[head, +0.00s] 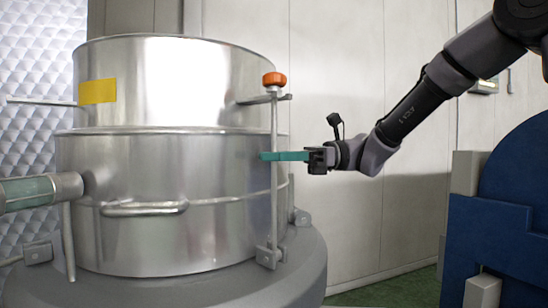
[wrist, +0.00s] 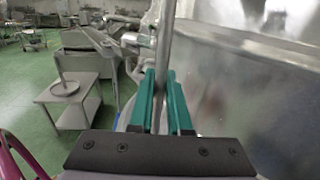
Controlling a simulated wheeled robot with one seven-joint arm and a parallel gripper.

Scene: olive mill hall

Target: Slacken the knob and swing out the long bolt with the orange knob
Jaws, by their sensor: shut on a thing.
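The long bolt (head: 274,205) is a thin grey rod standing upright at the right side of the steel vessel. Its orange knob (head: 274,79) is on top, just above a bracket (head: 264,99) on the vessel's upper section. Its lower end sits in a foot bracket (head: 269,257). My gripper (head: 266,156) reaches in from the right with teal fingers and is shut on the rod, around mid-height, well below the knob. In the wrist view the bolt (wrist: 165,30) runs between the two teal fingers (wrist: 161,80). The knob is out of the wrist view.
The steel vessel (head: 150,215) has a yellow label, a curved handle (head: 144,209) and another rod (head: 68,240) at left. A blue machine (head: 510,220) stands at right. The wrist view shows a small side table (wrist: 72,98) and green floor. A pale wall stands behind.

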